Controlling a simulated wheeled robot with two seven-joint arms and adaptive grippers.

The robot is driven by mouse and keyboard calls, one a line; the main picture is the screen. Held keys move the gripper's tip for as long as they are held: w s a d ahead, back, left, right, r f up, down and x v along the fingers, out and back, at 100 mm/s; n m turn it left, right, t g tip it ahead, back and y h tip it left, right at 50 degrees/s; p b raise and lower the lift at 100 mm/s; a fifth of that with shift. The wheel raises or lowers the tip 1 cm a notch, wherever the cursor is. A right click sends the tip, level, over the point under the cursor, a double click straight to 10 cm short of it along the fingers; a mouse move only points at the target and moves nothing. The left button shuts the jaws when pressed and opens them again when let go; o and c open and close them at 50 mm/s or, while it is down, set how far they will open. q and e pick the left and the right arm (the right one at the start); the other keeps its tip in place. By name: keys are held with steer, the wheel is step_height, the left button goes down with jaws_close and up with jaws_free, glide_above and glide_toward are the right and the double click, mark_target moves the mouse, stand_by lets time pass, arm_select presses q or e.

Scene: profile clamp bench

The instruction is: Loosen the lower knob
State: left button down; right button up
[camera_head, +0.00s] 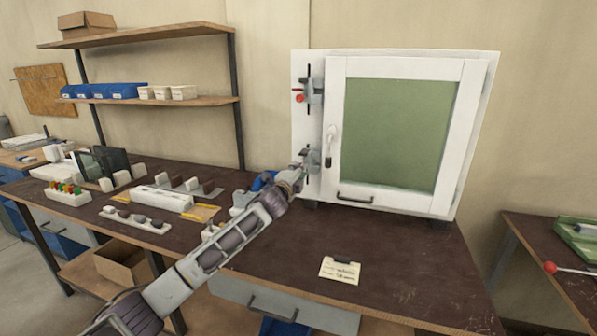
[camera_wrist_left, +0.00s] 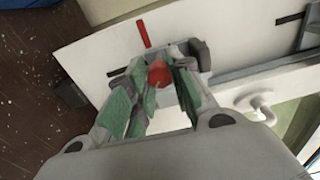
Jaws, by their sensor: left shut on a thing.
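A white cabinet (camera_head: 475,130) with a green door panel (camera_head: 392,135) stands on the bench. Two grey clamps sit one above the other on its left strip. The upper clamp (camera_head: 314,90) has a red knob (camera_head: 299,98). My left gripper (camera_head: 297,176) is at the lower clamp (camera_head: 312,160), and its fingers cover that clamp's knob in the head view. In the left wrist view the red lower knob (camera_wrist_left: 158,74) is between the green-padded fingers, which are shut on it. My right gripper is in neither view.
A white door handle (camera_head: 332,133) is right of the clamps, and a dark pull (camera_head: 355,198) is below the panel. A note card (camera_head: 340,270) lies on the bench front. Trays and blocks (camera_head: 160,199) fill the left bench; the right front is clear.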

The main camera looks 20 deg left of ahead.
arm_select(q)
steer(key=shift+r+n+y+p, duration=0.1)
steer(key=shift+n+y+p, duration=0.3)
steer(key=shift+n+p, duration=3.7)
steer(key=c, duration=1.4)
jaws_free()
steer(key=n+b, duration=0.4)
steer(key=shift+n+b, duration=0.3)
steer(key=shift+b, duration=0.05)
steer(key=shift+o, duration=0.8)
steer(key=shift+s, duration=0.2)
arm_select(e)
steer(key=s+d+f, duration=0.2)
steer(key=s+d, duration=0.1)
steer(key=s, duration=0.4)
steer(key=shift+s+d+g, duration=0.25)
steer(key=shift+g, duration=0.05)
